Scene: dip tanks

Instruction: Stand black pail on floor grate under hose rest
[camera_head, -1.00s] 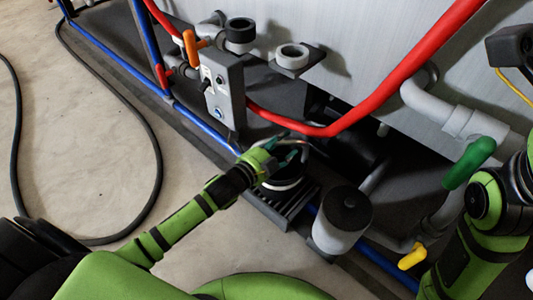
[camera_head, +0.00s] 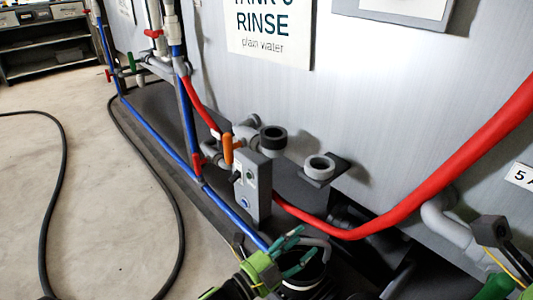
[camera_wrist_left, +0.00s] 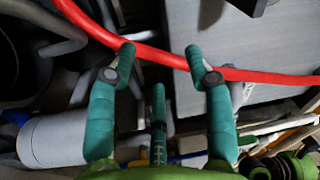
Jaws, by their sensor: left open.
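The black pail (camera_head: 306,277) shows at the bottom edge of the head view, its wire handle arched up and its lower part cut off. It is below the red hose and the grey ring-shaped hose rest (camera_head: 319,166) on its bracket. My left gripper (camera_head: 297,252) is open, its teal fingers spread beside the pail's handle and rim; I cannot tell whether they touch it. The floor grate under the pail is not clearly visible now.
The red hose (camera_head: 360,233) sags across, above the pail. A grey control box (camera_head: 253,187) with an orange-handled valve stands left of it. A white canister (camera_wrist_left: 60,138) shows in the left wrist view. Blue pipe runs along the tank base; open floor (camera_head: 95,215) lies left.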

